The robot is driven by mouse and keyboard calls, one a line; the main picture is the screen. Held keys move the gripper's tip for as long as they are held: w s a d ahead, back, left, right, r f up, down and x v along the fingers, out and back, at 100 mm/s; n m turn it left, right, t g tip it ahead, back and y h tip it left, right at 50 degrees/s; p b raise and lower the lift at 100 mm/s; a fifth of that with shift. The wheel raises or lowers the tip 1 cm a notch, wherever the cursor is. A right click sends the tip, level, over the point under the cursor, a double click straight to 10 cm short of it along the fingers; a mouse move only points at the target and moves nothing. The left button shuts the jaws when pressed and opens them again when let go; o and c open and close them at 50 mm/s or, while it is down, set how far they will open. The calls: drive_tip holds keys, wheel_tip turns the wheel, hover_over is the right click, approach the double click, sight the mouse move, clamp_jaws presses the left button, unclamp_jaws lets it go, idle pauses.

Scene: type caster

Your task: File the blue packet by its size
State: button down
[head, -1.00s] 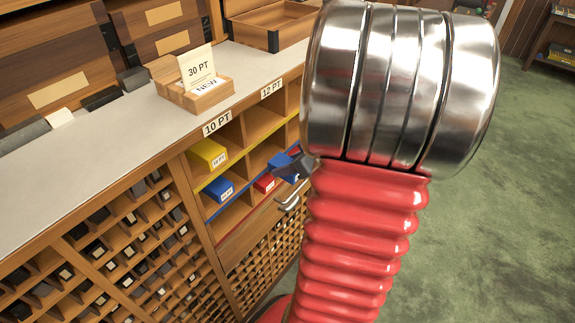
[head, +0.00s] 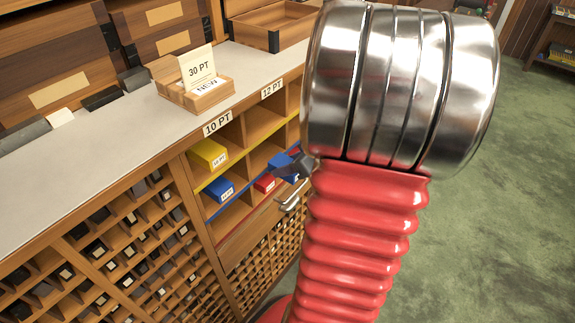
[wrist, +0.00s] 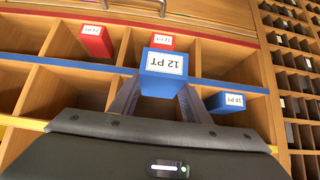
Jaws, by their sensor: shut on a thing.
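My gripper (wrist: 160,97) is shut on a blue packet (wrist: 164,72), whose white label reads 12 PT upside down in the wrist view. The fingers lie on either side of it. In the head view the held packet (head: 281,166) is at the blue-edged row of the 12 PT column, partly behind my gripper (head: 297,166). It overlaps the blue shelf edge (wrist: 215,83) in the wrist view; I cannot tell how deep it sits. Another blue packet (head: 219,190) lies in the same row of the 10 PT column (head: 217,124), and shows in the wrist view (wrist: 228,102).
A yellow packet (head: 208,154) lies in the row above. Red packets (wrist: 97,40) lie in the red-edged row. Compartment dividers stand close on both sides of my gripper.

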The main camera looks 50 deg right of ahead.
sight(259, 158)
drive_tip(key=shift+w+a, duration=0.2)
drive_tip(key=shift+w, duration=2.55)
drive_tip(key=shift+w+a, duration=0.2)
drive_tip(key=shift+w, duration=2.55)
idle(1.2)
drive_tip(key=c, duration=0.9)
unclamp_jaws()
